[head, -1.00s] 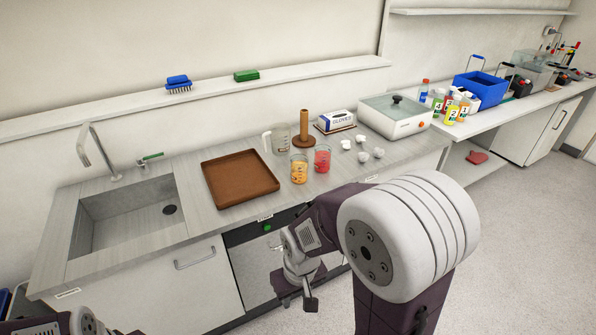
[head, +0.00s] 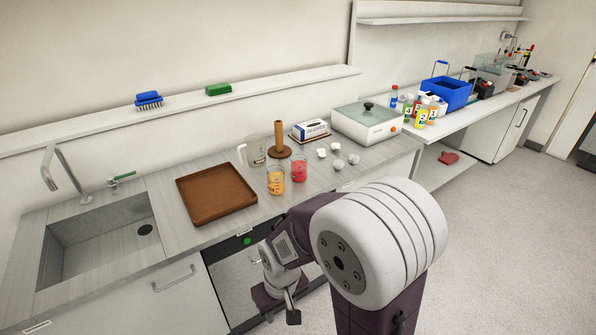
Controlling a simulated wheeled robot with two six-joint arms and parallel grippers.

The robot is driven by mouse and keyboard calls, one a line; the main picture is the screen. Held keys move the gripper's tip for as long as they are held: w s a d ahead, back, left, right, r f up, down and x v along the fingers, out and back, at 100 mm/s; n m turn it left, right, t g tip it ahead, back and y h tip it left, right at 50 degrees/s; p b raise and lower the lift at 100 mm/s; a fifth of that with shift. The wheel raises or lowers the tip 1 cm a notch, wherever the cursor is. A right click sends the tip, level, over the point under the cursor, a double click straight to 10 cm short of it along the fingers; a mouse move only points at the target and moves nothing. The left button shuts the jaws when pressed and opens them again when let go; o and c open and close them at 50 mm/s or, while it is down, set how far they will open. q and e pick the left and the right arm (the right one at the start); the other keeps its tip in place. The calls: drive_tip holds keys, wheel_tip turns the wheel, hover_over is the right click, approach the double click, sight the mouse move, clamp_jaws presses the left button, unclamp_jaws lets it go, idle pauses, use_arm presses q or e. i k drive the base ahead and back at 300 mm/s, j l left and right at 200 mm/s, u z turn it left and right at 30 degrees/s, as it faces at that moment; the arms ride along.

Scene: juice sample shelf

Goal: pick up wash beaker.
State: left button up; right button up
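Several vessels stand on the grey counter: a beaker with orange contents (head: 275,181), a beaker with red contents (head: 299,169), and a clear handled jug-like beaker (head: 256,153) behind them. I cannot tell by label which is the wash beaker. My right gripper (head: 280,305) hangs in front of the counter, below its front edge and apart from the vessels. It points down and holds nothing that I can see; its finger gap is unclear. My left gripper is out of view.
A brown tray (head: 216,216) lies between the sink (head: 100,262) and the beakers. A wooden post (head: 279,135), small white cups (head: 338,164), a glove box (head: 310,130) and a white lidded device (head: 366,126) stand nearby. Bottles (head: 421,117) and a blue basket (head: 446,92) are further right.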

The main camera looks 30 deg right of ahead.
sight(299, 163)
drive_tip(key=i+l+z, duration=0.45)
drive_tip(key=z, duration=0.2)
drive_tip(key=i, duration=0.1)
